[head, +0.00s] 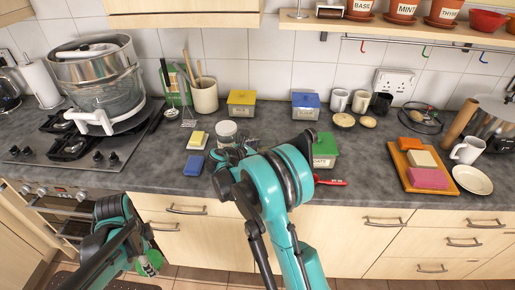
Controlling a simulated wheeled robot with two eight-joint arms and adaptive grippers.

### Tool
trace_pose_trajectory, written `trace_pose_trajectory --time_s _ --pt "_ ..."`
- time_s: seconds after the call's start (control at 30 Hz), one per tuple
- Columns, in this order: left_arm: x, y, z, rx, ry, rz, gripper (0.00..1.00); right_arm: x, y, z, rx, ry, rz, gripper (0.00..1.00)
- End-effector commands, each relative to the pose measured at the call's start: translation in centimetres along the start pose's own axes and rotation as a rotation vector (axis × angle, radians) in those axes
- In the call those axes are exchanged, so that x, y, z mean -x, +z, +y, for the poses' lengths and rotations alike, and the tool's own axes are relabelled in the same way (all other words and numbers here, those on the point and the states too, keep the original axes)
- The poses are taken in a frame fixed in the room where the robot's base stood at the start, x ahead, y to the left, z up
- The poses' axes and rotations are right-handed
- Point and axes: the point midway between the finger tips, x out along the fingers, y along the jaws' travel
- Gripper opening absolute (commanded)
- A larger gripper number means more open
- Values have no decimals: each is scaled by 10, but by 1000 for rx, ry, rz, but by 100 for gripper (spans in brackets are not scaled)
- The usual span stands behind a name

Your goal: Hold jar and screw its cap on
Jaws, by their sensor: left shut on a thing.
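A small pale jar (227,129) stands on the dark counter, left of the middle of the head view. The lower part of the jar is hidden. I cannot make out a separate cap for certain.
Sponges (198,140) and a blue block (194,165) lie just left of the jar. A green-lidded box (325,151) and a red-handled brush (331,182) are to the right. A wooden tray (408,182) holds coloured blocks. A steamer (103,85) stands at the left.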

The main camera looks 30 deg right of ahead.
Motion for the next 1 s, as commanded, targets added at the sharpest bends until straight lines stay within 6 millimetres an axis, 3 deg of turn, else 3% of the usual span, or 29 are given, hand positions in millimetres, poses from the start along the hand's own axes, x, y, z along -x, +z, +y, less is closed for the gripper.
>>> trace_pose_trajectory --time_s 0.03,0.2,0.3,0.63,1.0 --pt "0 0 0 0 0 0 56 0 0 0 0 0 0 91" --pt "0 0 0 0 0 0 56 0 0 0 0 0 0 47" --pt "0 0 0 0 0 0 56 0 0 0 0 0 0 27" --pt "4 0 0 0 0 0 56 4 9 0 0 0 -1 27" --pt "32 0 0 0 0 0 56 31 75 0 0 0 -1 27"
